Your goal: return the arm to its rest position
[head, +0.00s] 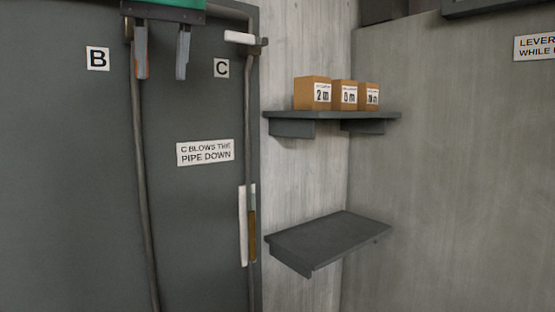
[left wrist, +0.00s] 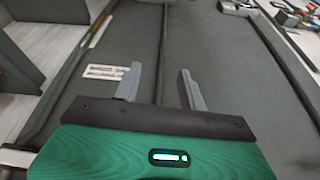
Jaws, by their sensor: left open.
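My left gripper (head: 162,76) hangs in from the top edge of the head view, with its green body and two grey fingers pointing down. The fingers are spread apart and nothing shows held between them. It is in front of the dark grey panel (head: 60,180), between the B and C labels. In the left wrist view the open fingers (left wrist: 159,72) show with a thin pipe (left wrist: 163,35) in line with the gap. I cannot tell how far the pipe is from the fingers. My right gripper is not in view.
A white-handled lever (head: 240,38) sits by label C, right of the gripper. A pipe with a white and brown strip (head: 247,225) runs below. The upper shelf (head: 330,115) holds three boxes (head: 343,95). The lower shelf (head: 330,238) is empty.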

